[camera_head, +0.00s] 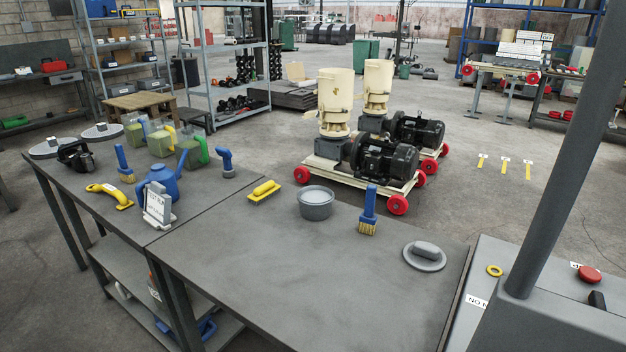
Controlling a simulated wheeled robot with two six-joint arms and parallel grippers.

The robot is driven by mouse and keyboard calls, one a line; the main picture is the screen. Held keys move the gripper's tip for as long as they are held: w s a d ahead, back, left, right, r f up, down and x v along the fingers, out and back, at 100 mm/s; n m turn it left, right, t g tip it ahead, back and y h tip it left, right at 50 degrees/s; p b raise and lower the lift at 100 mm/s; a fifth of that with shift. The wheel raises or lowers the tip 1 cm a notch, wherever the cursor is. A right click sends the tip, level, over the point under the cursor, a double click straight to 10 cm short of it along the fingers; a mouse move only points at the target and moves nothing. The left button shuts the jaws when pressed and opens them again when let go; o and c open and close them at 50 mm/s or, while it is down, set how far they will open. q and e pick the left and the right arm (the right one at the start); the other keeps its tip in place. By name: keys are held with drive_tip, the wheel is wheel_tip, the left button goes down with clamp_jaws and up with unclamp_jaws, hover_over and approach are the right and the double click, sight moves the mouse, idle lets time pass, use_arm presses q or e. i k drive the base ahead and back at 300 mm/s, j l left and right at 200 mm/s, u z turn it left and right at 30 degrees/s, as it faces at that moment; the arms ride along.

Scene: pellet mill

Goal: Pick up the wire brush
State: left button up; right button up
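I cannot tell for sure which tool is the wire brush. A yellow curved-handled tool (110,195) lies at the left of the workbench, its underside hidden. A yellow block-like tool with a grip (264,190) lies flat near the bench's far edge. Two blue-handled brushes with tan bristles stand bristles down: one (368,212) right of the grey bowl, one (125,163) at the left. Neither of my grippers is in view.
The grey workbench (290,270) has clear room in front. It holds a grey bowl (316,205), a grey lidded disc (425,256), a blue watering can (163,184) and a white sign (157,207). A console with a red button (589,273) and a slanted grey post (575,130) stand at right.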

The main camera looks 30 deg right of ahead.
sight(260, 194)
drive_tip(key=i+j+z, duration=0.2)
drive_tip(key=z, duration=0.25)
drive_tip(key=i+j+z, duration=0.25)
drive_tip(key=z, duration=0.25)
drive_tip(key=i+j+z, duration=0.15)
drive_tip(key=j+z, duration=0.75)
drive_tip(key=i, duration=0.05)
